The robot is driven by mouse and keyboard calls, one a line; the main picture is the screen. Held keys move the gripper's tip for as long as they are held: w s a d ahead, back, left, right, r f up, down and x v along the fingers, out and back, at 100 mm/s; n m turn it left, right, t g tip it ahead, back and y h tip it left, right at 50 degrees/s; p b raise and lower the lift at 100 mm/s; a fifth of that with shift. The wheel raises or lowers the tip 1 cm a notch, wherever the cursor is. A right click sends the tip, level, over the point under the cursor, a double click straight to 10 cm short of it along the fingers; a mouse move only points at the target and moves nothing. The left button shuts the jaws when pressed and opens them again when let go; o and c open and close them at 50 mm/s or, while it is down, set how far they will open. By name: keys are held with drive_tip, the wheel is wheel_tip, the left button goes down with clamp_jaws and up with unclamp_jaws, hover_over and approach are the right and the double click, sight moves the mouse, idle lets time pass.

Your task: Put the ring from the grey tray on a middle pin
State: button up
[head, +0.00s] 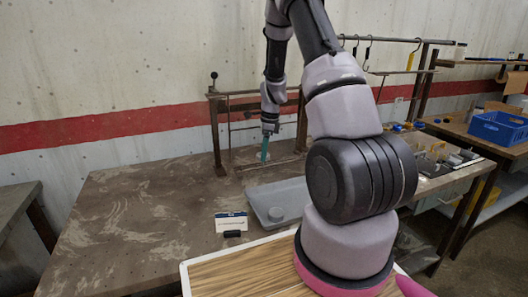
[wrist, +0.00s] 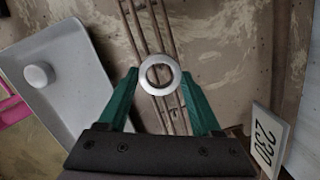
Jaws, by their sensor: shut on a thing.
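My gripper (wrist: 160,76) has green fingers and is shut on a white ring (wrist: 160,91); the ring's open hole faces the wrist camera. In the head view my gripper (head: 265,151) points down in front of the dark metal rack (head: 217,135) at the back of the table. The ring is too small to make out there. In the wrist view the rack's thin rails (wrist: 135,28) run below and beyond the ring. I cannot pick out the separate pins. The grey tray (head: 262,196) lies nearer, and also shows at the left of the wrist view (wrist: 65,45).
A white round piece (wrist: 40,75) sits in the tray. A small card on a dark stand (head: 231,222) is left of the tray, and a numbered card (wrist: 268,140) shows in the wrist view. A blue crate (head: 498,128) is far right. The table's left is clear.

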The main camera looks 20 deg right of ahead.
drive_tip(key=shift+f, duration=0.2)
drive_tip(key=shift+f, duration=1.15)
drive_tip(key=shift+f, duration=0.15)
drive_tip(key=o, duration=1.4)
drive_tip(key=r, duration=0.3)
drive_tip(key=d+r, duration=0.1)
drive_tip(key=r, duration=0.6)
drive_tip(key=shift+s+d+r, duration=0.25)
drive_tip(key=shift+s+r, duration=0.05)
drive_tip(key=shift+r, duration=0.05)
drive_tip(key=shift+s, duration=0.1)
